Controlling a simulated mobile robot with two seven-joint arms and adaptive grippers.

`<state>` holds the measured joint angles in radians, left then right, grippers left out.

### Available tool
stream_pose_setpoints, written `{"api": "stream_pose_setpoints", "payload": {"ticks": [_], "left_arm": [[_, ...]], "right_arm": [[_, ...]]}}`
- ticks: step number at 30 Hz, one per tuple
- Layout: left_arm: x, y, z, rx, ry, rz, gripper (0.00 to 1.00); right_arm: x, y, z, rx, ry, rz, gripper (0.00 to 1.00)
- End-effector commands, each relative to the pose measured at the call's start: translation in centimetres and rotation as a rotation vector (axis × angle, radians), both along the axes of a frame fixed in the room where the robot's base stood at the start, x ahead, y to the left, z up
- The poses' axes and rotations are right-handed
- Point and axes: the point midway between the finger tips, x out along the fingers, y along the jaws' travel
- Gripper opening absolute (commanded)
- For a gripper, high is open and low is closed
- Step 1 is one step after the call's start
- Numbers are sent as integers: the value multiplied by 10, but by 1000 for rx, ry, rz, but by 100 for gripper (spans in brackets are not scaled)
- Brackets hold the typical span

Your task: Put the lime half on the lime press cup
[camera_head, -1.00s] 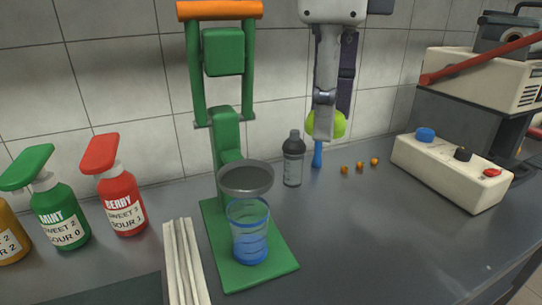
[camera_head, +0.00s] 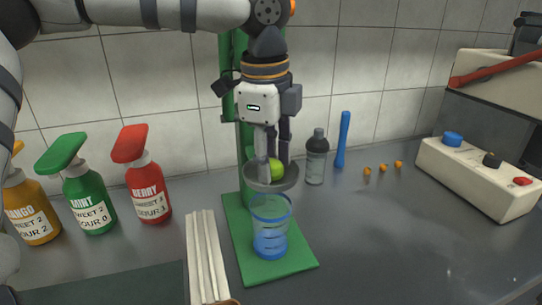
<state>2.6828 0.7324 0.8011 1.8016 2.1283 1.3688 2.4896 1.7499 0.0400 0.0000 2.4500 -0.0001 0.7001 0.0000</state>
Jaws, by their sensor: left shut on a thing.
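The green lime half (camera_head: 277,171) is between the fingers of my left gripper (camera_head: 272,166), which is shut on it and points down. The lime half is at the opening of the grey lime press cup (camera_head: 287,184); I cannot tell whether it touches the bowl. The fingers hide part of the lime and of the cup. The green press (camera_head: 240,215) stands behind and below the cup, its upper part mostly hidden by my left arm. A clear cup with blue liquid (camera_head: 270,228) stands on the press base under the press cup. My right gripper is not in view.
Mango (camera_head: 35,215), mint (camera_head: 88,203) and berry (camera_head: 147,190) bottles stand at left. Pale sticks (camera_head: 207,255) lie left of the press. A grey shaker (camera_head: 316,158), a blue tool (camera_head: 343,140) and small orange balls (camera_head: 383,167) are behind right. A button box (camera_head: 470,180) stands far right.

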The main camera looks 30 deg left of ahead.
Motion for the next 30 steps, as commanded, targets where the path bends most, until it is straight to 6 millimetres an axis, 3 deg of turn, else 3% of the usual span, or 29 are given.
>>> {"api": "stream_pose_setpoints", "payload": {"ticks": [8,9,10,20,23,30], "left_arm": [[0,0,-2,0,-2,-1,17],[0,0,-2,1,-3,-1,43],[0,0,-2,0,-2,-1,45],[0,0,1,0,-2,0,45],[-1,-1,18,1,-6,-1,45],[-9,-2,84,0,-6,1,45]], "right_arm": [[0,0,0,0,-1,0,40],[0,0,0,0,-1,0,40],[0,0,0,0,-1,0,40],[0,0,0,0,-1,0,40],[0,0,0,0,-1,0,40],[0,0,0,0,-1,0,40]]}}
